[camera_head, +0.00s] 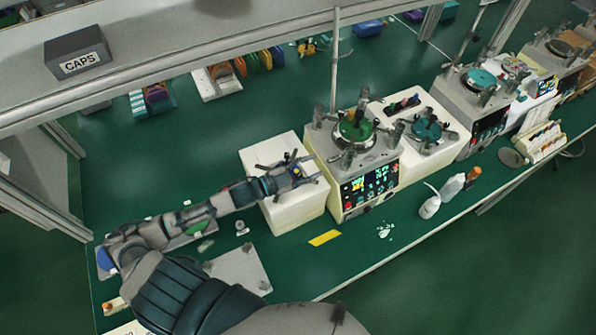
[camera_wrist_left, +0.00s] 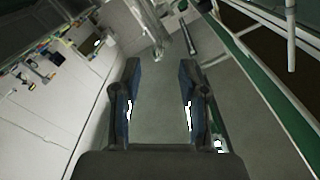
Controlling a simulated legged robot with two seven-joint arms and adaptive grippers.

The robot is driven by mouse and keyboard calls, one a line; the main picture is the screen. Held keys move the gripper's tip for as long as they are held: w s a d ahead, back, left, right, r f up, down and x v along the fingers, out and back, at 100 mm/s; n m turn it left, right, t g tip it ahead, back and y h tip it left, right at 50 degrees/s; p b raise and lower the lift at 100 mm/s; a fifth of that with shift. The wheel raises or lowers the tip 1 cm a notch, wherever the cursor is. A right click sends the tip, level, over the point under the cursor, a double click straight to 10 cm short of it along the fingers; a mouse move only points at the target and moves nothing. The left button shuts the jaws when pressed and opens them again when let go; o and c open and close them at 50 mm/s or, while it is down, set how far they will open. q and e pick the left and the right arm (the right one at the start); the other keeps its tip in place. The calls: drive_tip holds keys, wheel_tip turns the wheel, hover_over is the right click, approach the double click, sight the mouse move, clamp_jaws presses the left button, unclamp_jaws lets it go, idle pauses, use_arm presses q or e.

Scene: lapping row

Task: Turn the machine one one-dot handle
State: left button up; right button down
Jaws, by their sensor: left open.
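The nearest lapping machine (camera_head: 365,175) is a pale box with a lit front panel and a green round plate (camera_head: 354,131) on top. Several grey upright handles stand around the plate; dots on them are too small to tell, so I cannot pick out the one-dot handle. My left gripper (camera_head: 312,172) is open and empty, above the white block (camera_head: 295,208) just left of the machine, its fingers pointing at the machine. In the left wrist view the two fingers (camera_wrist_left: 160,85) are apart with only a grey surface between them. My right gripper is not in view.
More machines (camera_head: 484,100) stand along the bench to the right. A thin upright post (camera_head: 334,60) rises behind the nearest machine. A CAPS box (camera_head: 78,55) sits on the shelf.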

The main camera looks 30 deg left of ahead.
use_arm(q)
drive_tip(key=shift+v, duration=2.55)
drive_tip(key=shift+s+f, duration=0.1)
drive_tip(key=shift+s, duration=0.05)
